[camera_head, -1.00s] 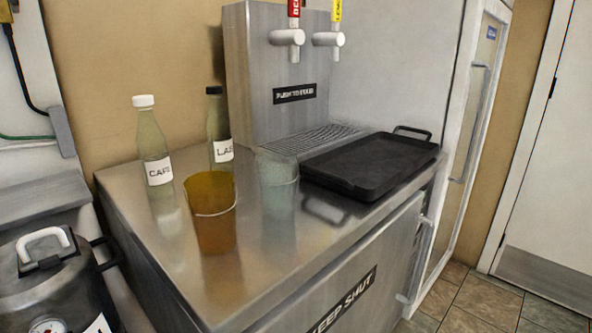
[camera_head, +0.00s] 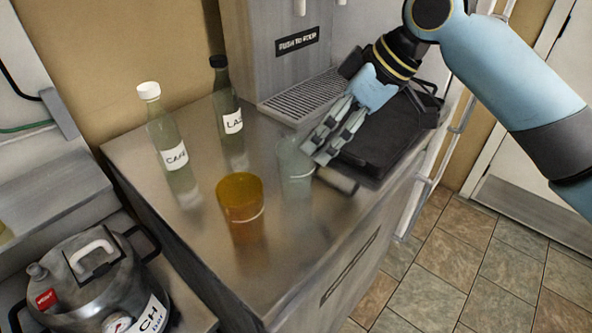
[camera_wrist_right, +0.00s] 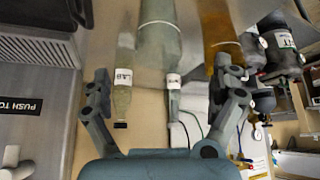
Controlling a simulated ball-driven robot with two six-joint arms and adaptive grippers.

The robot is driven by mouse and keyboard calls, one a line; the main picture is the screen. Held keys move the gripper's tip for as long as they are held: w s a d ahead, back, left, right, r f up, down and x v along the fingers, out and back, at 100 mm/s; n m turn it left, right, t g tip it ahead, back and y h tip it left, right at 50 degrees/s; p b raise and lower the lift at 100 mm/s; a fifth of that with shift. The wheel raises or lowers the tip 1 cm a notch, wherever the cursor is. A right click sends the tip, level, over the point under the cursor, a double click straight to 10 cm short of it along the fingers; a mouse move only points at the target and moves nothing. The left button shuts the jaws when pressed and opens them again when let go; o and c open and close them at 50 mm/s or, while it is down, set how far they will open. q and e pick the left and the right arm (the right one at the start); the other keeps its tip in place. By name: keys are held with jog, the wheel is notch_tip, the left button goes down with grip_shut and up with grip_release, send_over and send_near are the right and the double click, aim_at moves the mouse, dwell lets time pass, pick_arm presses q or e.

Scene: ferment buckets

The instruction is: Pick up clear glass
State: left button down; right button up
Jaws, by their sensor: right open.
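The clear glass (camera_head: 296,180) is a pale, see-through tumbler standing upright on the steel counter, right of the amber glass (camera_head: 240,197). My right gripper (camera_head: 320,145) is open, with its fingers reaching down-left beside the clear glass's upper right side and overlapping it in the head view. I cannot tell there whether they touch. In the right wrist view the clear glass (camera_wrist_right: 158,35) shows ahead, between the directions of the two spread fingers (camera_wrist_right: 165,85), with nothing held. The amber glass (camera_wrist_right: 220,28) is partly behind one finger there. My left gripper is not in view.
Two labelled bottles, white-capped (camera_head: 166,140) and black-capped (camera_head: 227,110), stand at the counter's back. A black tray (camera_head: 375,160) lies under my right arm. The steel dispenser (camera_head: 270,45) stands behind. A metal pot (camera_head: 95,275) sits lower left. The counter's front is clear.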

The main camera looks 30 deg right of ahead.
aim_at(296, 172)
jog(key=x, duration=1)
jog(key=shift+w, duration=0.2)
jog(key=c, duration=1.4)
